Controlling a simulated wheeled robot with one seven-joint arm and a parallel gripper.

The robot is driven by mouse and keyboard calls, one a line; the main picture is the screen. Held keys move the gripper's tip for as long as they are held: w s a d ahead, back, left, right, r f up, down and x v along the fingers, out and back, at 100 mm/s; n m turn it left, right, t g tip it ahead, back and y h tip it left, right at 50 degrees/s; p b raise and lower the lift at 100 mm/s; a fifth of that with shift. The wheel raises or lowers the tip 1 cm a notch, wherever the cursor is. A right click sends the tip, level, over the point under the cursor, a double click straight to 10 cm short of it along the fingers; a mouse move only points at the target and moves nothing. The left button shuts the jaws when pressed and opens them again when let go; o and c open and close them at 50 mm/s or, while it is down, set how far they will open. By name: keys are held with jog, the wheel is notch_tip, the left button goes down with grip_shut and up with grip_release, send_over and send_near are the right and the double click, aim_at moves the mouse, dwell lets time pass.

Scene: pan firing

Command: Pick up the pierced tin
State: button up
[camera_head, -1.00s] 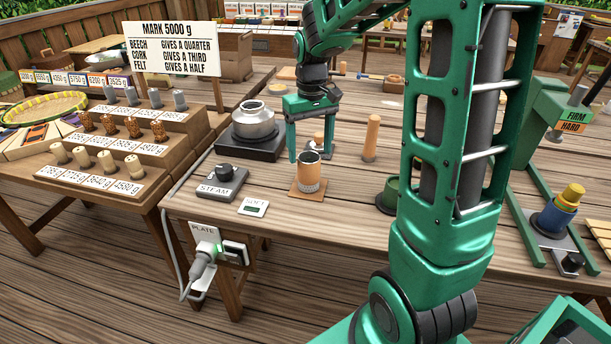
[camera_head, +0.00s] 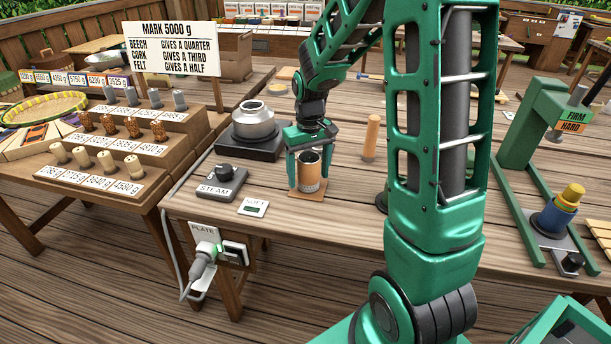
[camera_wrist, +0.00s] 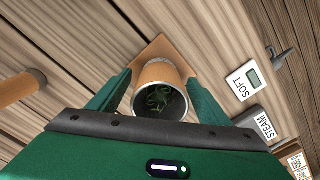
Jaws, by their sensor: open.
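A copper-coloured, open-topped tin (camera_head: 311,177) stands upright on a square orange-brown mat (camera_head: 313,195) on the table. I cannot make out any piercings. In the wrist view the tin (camera_wrist: 158,76) has a pale rim and dark green leafy bits inside. My gripper (camera_head: 308,181) is open and lowered over the tin, with one finger on each side. In the wrist view the fingers of my gripper (camera_wrist: 160,84) straddle the tin, and the mat (camera_wrist: 158,50) shows beyond it. I cannot tell whether either finger touches the tin.
A silver pot (camera_head: 254,120) on a black hot plate (camera_head: 250,144) stands at the left behind the tin. The STEAM knob box (camera_head: 221,182) and SOFT display (camera_head: 253,208) are at the left front. A wooden peg (camera_head: 371,137) stands to the right, with clear table between.

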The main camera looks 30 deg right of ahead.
jog(key=c, duration=1.4)
jog(key=shift+o, duration=0.2)
jog(key=shift+r, duration=0.2)
